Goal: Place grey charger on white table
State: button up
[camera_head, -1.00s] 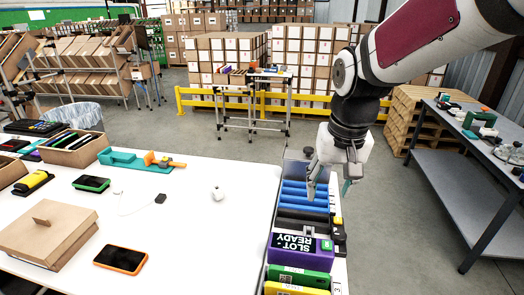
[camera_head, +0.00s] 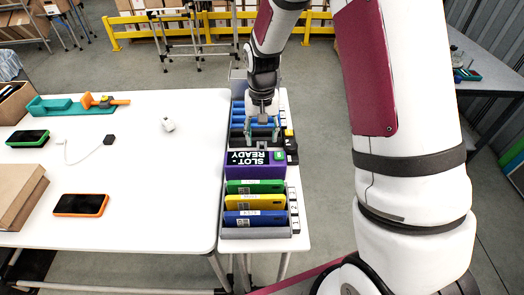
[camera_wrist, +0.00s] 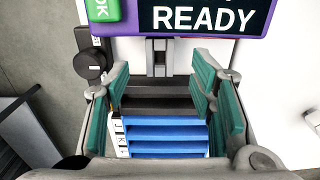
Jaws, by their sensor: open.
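The white table (camera_head: 150,190) fills the left of the head view. A small dark grey block (camera_head: 109,140) with a thin white cable lies on it; I cannot tell whether this is the grey charger. My gripper (camera_head: 262,135) points down over the slotted rack (camera_head: 265,233), behind the purple "SLOT READY" box (camera_head: 257,163). In the wrist view my gripper (camera_wrist: 162,75) is open, its teal pads apart, with black and blue slot dividers (camera_wrist: 165,135) showing between them. It holds nothing that I can see.
Green, yellow and blue cartons (camera_head: 255,202) stand in the rack's front slots. A black knob-like item (camera_wrist: 90,65) is beside the purple box. An orange-edged phone (camera_head: 80,205), a green-edged device (camera_head: 27,139) and a teal holder (camera_head: 70,106) lie on the table. Its middle is clear.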

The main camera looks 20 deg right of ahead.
jog(key=shift+f, duration=3.85)
grip_shut()
